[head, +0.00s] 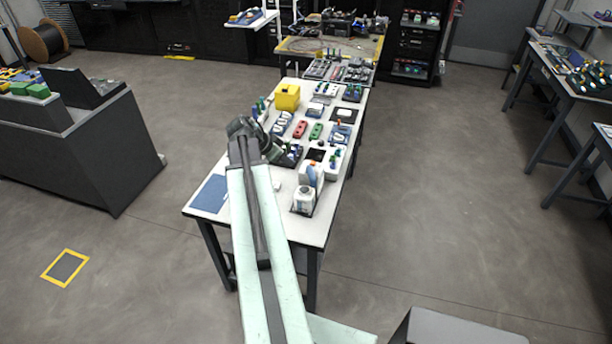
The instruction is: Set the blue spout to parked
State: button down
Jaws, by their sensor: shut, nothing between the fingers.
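A small blue spout (312,176) shows on a white dispenser (318,170) near the front of the long white worktable (262,211). Its exact setting is too small to read. A white bottle (304,200) stands just in front of it. My arm reaches over the left part of the table, and my gripper (279,156) hangs at its end, left of and a little beyond the spout, apart from it. The gripper is shut and appears empty; its fingertips are small and dark against the items behind.
A blue mat (211,193) lies at the table's front left corner. A yellow box (287,97), a red item (300,129) and a green item (316,131) sit farther back among several small devices.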

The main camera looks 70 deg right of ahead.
aim_at(311, 176)
jog(key=b+x, duration=1)
jog(key=x, duration=0.3)
jog(key=shift+f+b, duration=0.25)
jog(key=shift+b, duration=0.15)
jog(key=shift+s+d+f, duration=0.15)
jog(key=shift+d+f, duration=0.05)
jog(key=shift+f, duration=0.05)
